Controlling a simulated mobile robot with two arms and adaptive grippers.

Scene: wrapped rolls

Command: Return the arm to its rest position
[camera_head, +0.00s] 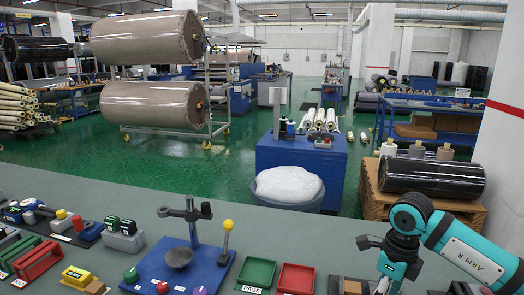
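My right arm (465,257), teal and marked "ARM R", comes in from the lower right. My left arm and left gripper are out of view.
On the grey bench (130,205) are a blue fixture base (150,262) with a dark post, a green tray (257,273) and a red tray (296,278). Small boxes crowd the left. Beyond are a black roll (432,178) and large wrapped rolls (150,104).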

